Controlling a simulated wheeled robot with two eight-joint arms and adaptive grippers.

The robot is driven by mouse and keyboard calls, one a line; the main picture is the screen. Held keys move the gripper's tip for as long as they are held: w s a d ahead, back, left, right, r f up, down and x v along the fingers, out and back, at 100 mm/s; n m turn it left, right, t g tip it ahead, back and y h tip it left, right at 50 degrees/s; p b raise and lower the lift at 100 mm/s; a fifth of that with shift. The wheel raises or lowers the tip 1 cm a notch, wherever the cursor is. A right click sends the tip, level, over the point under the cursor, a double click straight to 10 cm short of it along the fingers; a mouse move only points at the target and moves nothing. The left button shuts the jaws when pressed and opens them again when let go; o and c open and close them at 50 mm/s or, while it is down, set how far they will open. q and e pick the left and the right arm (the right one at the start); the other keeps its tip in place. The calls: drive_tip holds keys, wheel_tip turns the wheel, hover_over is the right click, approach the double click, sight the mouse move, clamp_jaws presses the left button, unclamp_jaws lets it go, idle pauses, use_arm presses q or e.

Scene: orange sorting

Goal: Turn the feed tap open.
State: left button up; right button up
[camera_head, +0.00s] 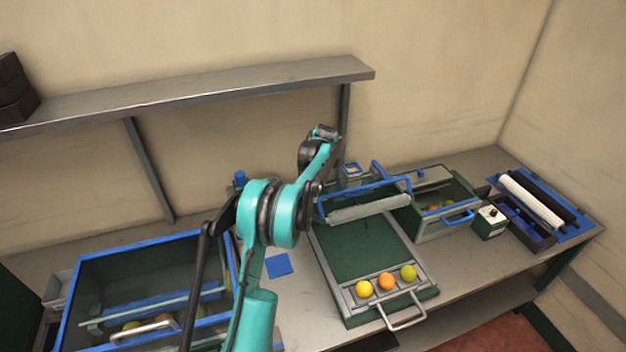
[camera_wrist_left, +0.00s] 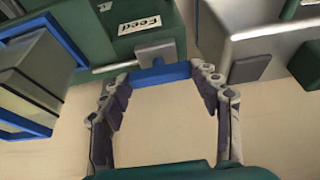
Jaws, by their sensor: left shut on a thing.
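The feed tap's blue handle (camera_wrist_left: 160,75) is a short bar on a grey mount, below a white "Feed" label (camera_wrist_left: 140,24) on a dark green housing, in the left wrist view. The handle lies across the picture, slightly tilted. My left gripper (camera_wrist_left: 162,82) has one finger at each end of the handle and is shut on it. In the head view my teal left arm reaches to the back of the table, and its own links hide the gripper and most of the tap. My right gripper is in neither view.
A green tray (camera_head: 365,248) with two yellowish fruits and an orange (camera_head: 386,281) stands before the arm. A blue-rimmed bin (camera_head: 135,249) is at left, a metal box (camera_head: 430,230) at right. A grey shelf (camera_head: 200,92) runs along the wall.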

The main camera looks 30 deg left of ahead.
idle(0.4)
use_arm(q)
drive_tip(key=o, duration=1.2)
drive_tip(key=shift+c, duration=0.2)
drive_tip(key=v, duration=1.2)
drive_tip(key=shift+w, duration=0.1)
